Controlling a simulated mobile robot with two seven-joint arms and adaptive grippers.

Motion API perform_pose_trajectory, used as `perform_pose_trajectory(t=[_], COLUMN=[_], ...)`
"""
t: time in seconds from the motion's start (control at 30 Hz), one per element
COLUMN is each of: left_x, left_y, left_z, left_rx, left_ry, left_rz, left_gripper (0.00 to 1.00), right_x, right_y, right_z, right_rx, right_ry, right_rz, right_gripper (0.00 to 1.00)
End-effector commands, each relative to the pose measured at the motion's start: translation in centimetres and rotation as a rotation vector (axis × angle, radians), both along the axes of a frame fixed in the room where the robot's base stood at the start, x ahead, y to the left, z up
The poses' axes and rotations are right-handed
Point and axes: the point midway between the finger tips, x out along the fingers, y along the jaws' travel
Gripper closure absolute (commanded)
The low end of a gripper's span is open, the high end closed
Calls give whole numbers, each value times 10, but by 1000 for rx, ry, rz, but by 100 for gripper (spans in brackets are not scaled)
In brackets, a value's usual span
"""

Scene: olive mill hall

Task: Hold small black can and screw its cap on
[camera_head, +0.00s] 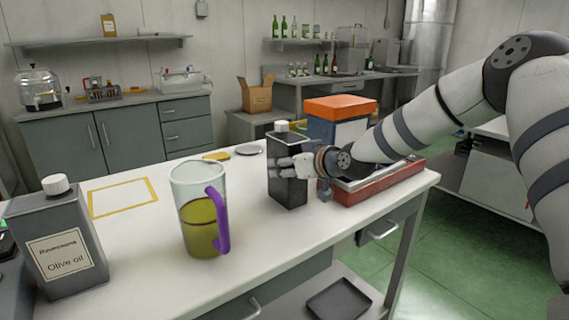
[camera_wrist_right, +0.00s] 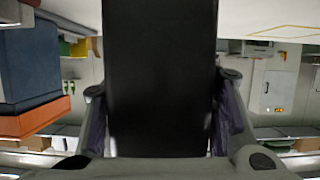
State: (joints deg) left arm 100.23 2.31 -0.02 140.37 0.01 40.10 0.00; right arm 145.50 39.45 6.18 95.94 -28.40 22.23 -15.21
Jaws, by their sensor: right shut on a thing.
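The small black can (camera_head: 289,191) stands upright at the right part of the white table. A white cap (camera_head: 281,126) shows at its top; I cannot tell whether it is screwed tight. My right gripper (camera_head: 290,166) reaches in from the right and is shut on the can's body, below the top. In the right wrist view the can (camera_wrist_right: 160,80) fills the middle as a dark block, with a finger of my gripper (camera_wrist_right: 163,100) on either side. The cap is not visible there. My left gripper is not in view.
A jug (camera_head: 200,215) with yellow-green liquid and a purple handle stands left of the can. A large olive oil tin (camera_head: 60,250) is at the left. A yellow-framed area (camera_head: 123,196) is clear.

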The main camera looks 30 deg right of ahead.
Motion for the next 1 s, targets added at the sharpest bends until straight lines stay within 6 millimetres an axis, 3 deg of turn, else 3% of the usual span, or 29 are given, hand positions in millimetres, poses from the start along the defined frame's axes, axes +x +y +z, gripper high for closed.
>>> perform_pose_trajectory(t=[0.17,0.2,0.3,0.67,1.0], left_x=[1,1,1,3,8], left_y=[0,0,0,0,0], left_z=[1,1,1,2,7], left_rx=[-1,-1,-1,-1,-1], left_ry=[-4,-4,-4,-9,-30], left_rz=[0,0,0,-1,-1], left_gripper=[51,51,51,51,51], right_x=[0,0,0,-3,-73], right_y=[-1,-1,0,-1,-5], right_z=[3,1,2,7,36], right_rx=[0,0,0,0,1], right_ry=[-7,-4,-4,-7,-9], right_rz=[-2,-1,-1,-1,-1], right_gripper=[100,47,29,29,29])
